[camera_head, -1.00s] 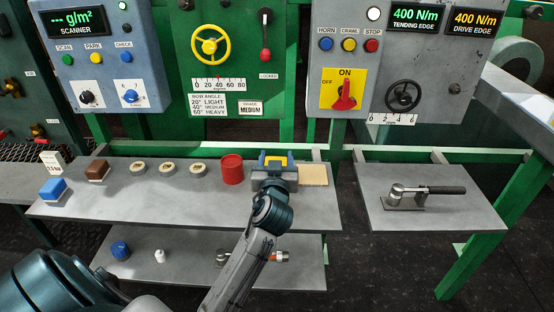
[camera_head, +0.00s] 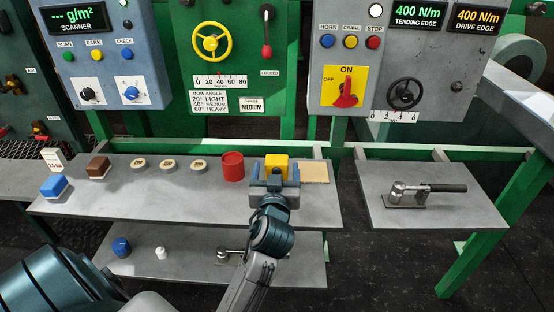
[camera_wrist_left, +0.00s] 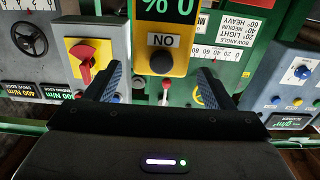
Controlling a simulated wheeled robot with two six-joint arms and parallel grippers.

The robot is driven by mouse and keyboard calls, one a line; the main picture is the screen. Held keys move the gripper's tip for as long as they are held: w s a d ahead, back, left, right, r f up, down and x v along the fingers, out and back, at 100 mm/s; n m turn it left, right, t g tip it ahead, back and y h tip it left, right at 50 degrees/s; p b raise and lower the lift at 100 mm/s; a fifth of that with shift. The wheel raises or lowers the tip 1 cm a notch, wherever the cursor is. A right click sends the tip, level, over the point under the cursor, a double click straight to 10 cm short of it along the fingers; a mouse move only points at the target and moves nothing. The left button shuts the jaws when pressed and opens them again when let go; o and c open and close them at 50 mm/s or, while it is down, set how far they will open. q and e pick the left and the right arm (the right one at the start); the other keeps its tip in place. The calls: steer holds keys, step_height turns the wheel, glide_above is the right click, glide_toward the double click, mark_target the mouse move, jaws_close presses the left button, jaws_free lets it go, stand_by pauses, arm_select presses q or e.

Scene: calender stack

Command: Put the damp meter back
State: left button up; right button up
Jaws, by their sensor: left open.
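The damp meter, a yellow block (camera_head: 276,163), stands on the grey shelf between a red cylinder and a tan pad. In the left wrist view the yellow meter (camera_wrist_left: 183,60) shows upside down, with a green "0 %" display and a dark ON button. My left gripper (camera_head: 274,175) is open on the near side of the meter. Its blue-grey fingers are apart, one towards each side of it, with the meter ahead of the palm. I cannot tell whether a fingertip touches it. The gripper hides the meter's lower part in the head view. My right gripper is not in view.
The grey shelf (camera_head: 130,195) also bears the red cylinder (camera_head: 232,166), the tan pad (camera_head: 315,173), round discs, and brown and blue blocks. A side shelf (camera_head: 440,212) holds a metal tool with a dark handle (camera_head: 448,188). Control panels rise behind. A lower shelf holds small items.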

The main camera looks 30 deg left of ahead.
arm_select(q)
steer(key=v, duration=0.6)
